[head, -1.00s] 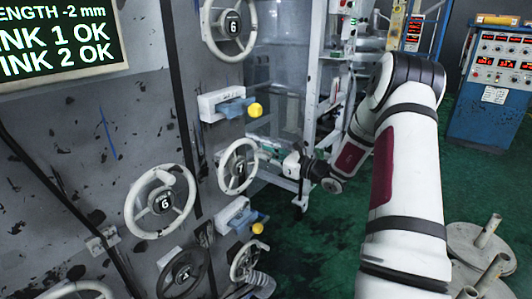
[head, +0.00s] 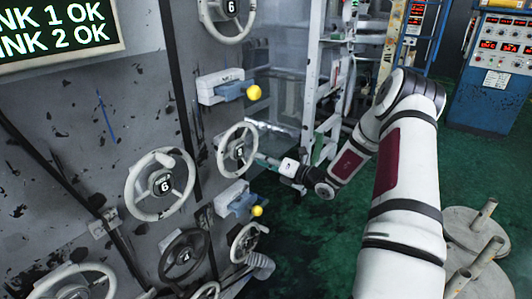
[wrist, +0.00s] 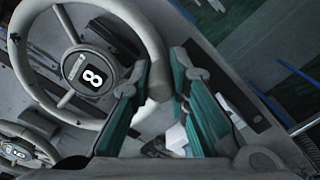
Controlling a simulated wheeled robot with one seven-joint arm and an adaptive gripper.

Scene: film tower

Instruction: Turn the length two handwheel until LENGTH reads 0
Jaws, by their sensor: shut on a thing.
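A pale handwheel (head: 237,151) with a hub counter reading 8 is on the grey panel in the head view. It fills the upper left of the wrist view (wrist: 88,70); the small label above its number is too small to read. My gripper (wrist: 160,78) is shut on this wheel's handle at the right side of the rim. In the head view my gripper (head: 268,159) reaches the wheel from the right. The display (head: 55,35) at top left shows two lines ending "1 OK" and "2 OK"; any LENGTH line is out of view.
Other handwheels are close by: one reading 6 (head: 160,185), a dark one (head: 184,256) and one at lower right (head: 244,243). Yellow-knobbed levers (head: 254,92) jut out above and below (head: 257,211).

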